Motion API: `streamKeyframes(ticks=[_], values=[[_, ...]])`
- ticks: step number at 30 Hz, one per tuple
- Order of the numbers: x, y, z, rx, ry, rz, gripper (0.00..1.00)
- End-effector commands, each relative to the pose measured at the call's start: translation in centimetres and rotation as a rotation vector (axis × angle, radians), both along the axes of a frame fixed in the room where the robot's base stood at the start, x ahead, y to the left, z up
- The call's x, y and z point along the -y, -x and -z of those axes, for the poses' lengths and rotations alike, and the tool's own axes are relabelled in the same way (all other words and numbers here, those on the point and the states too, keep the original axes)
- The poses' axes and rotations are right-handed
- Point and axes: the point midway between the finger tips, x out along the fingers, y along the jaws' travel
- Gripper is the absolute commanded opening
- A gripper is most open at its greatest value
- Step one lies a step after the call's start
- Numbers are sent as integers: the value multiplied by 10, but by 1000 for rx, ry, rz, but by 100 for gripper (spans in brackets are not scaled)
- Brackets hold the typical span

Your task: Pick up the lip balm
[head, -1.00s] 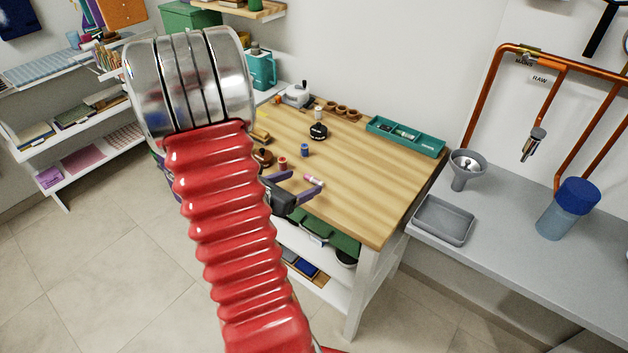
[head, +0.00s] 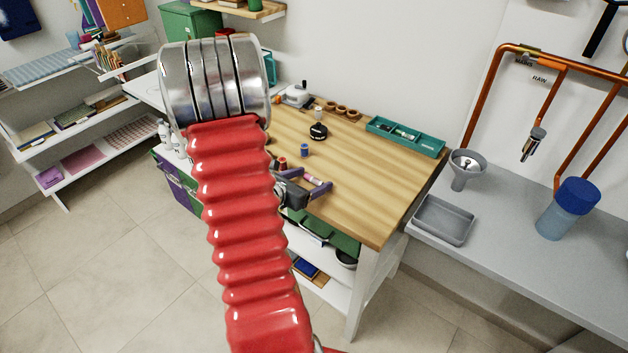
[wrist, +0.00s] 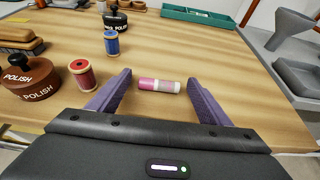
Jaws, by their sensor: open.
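The lip balm (wrist: 158,86) is a small pink and white tube lying on its side on the wooden workbench (head: 375,190). In the wrist view it lies crosswise between the fingertips of my gripper (wrist: 157,90), apart from the left finger and close to the right one. I cannot tell whether it touches the right finger. My gripper is open, with purple fingers, at the front edge of the bench in the head view (head: 309,182). There the lip balm shows as a small pink spot (head: 309,179) between the fingers.
Left of my gripper stand a red thread spool (wrist: 82,75), a brown polish tin (wrist: 30,78) and a brush (wrist: 18,40). A blue spool (wrist: 111,43) and a black polish tin (wrist: 116,20) stand farther back. A teal tray (head: 405,136) lies at the back; the bench's right side is clear.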

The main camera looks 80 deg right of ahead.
Motion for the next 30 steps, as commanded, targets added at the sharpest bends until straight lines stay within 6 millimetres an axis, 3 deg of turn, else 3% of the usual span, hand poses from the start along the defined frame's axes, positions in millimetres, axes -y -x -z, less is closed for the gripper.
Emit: streamKeyframes(ticks=[7,25,30], values=[[0,0,0,0,0,0,71],[0,0,0,0,0,0,29],[0,0,0,0,0,0,28]])
